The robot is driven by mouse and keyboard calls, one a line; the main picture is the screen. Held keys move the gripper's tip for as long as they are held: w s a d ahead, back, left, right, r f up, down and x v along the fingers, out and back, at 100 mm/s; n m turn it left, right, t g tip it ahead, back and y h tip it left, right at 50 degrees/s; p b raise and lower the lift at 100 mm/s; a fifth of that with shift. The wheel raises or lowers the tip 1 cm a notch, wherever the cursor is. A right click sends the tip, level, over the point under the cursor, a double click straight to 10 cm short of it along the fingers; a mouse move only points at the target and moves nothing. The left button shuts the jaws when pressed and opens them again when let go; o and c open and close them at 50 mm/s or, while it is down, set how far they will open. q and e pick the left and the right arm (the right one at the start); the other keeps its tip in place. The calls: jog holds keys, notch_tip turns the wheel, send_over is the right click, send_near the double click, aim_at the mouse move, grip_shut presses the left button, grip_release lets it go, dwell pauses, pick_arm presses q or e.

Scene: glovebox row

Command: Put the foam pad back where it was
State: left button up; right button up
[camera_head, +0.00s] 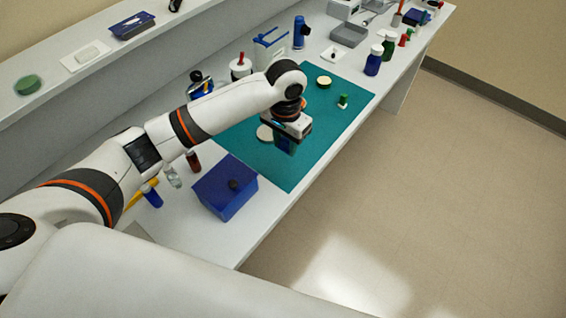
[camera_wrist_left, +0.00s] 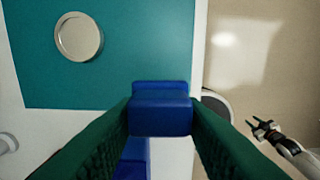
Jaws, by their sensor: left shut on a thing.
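My left gripper (camera_head: 287,143) is over the near edge of the teal mat (camera_head: 335,117), pointing down. In the left wrist view its green fingers are shut on a plain blue block (camera_wrist_left: 160,112), apparently the foam pad. The block lies across the fingertips, and in the head view the hand mostly hides it. Whether it touches the mat I cannot tell. My right gripper (camera_wrist_left: 261,130) shows small at the right of the left wrist view, open and empty, out over the floor.
A pale round disc (camera_wrist_left: 78,36) lies on the mat, and a green-topped item (camera_head: 343,100) stands farther along. Bottles and a grey tray (camera_head: 349,35) line the back.

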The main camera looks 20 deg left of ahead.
pick_arm(q)
send_over(285, 171)
notch_tip(285, 171, down, 5)
jog(key=shift+d+p, duration=0.15)
jog(key=shift+p, duration=0.2)
jog(key=shift+f+p, duration=0.3)
jog(key=shift+f, duration=2.1)
jog(key=o, duration=0.9)
jog(key=shift+f, duration=0.15)
notch_tip(285, 171, up, 12)
jog(key=shift+r+b, duration=0.2)
jog(key=shift+b, duration=0.4)
